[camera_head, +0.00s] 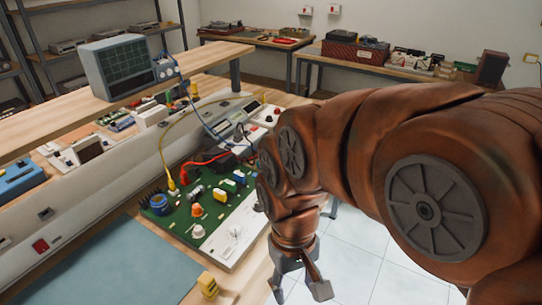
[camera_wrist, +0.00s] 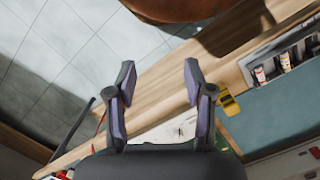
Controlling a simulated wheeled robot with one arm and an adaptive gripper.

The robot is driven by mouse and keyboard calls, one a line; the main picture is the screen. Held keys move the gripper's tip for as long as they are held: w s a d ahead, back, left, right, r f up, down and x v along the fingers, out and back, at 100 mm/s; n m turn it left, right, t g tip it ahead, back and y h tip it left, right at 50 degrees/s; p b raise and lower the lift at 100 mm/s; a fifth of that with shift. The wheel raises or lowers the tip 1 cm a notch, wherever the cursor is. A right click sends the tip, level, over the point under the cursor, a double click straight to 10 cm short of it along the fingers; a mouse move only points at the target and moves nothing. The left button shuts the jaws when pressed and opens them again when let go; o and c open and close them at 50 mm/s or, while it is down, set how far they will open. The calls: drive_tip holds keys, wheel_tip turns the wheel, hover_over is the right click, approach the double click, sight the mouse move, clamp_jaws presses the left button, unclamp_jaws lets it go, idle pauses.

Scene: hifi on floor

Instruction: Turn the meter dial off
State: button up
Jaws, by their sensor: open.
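A grey meter with a dark display (camera_head: 240,118) lies on the bench behind the green circuit board, with leads running to it; its dial is too small to make out. White knobs (camera_head: 235,231) sit on the pale panel at the board's front right, and an orange knob (camera_head: 197,210) is on the board. My gripper (camera_head: 298,288) points down beyond the bench's right edge, apart from the board and meter. In the wrist view my gripper (camera_wrist: 159,75) is open and empty, with the wooden bench edge behind it. The meter cannot be made out there.
A yellow block-like item (camera_head: 208,285) stands near the front edge; it also shows in the wrist view (camera_wrist: 229,102). The green circuit board (camera_head: 185,222) carries red and yellow leads. An oscilloscope (camera_head: 118,66) stands on the raised shelf. Tiled floor (camera_head: 350,250) is open at right.

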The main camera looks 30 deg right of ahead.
drive_tip(key=w+d+r+m, duration=0.2)
drive_tip(key=w+d+m, duration=0.15)
drive_tip(key=w, duration=0.55)
drive_tip(key=w+d+r+m, duration=0.1)
drive_tip(key=w+d+m, duration=0.25)
drive_tip(key=w, duration=0.55)
drive_tip(key=w+d+r+m, duration=0.2)
drive_tip(key=w+d, duration=0.2)
drive_tip(key=w, duration=0.6)
drive_tip(key=w+d+f+m, duration=0.2)
drive_tip(key=w+d, duration=0.3)
drive_tip(key=w+d+f+m+t, duration=0.1)
drive_tip(key=w+d+f+m, duration=0.2)
drive_tip(key=w+d, duration=0.2)
drive_tip(key=w+d+f+m, duration=0.3)
drive_tip(key=w+d, duration=0.3)
drive_tip(key=shift+w+f+t, duration=0.25)
drive_tip(key=shift+w+t, duration=0.1)
drive_tip(key=shift+t, duration=0.05)
drive_tip(key=shift+w+d+f+m, duration=0.25)
drive_tip(key=shift+d+f+m, duration=0.05)
drive_tip(key=shift+d+f, duration=0.1)
drive_tip(key=shift+a+f+p, duration=0.1)
drive_tip(key=shift+f+p, duration=1.05)
drive_tip(key=shift+f, duration=2.6)
clamp_jaws()
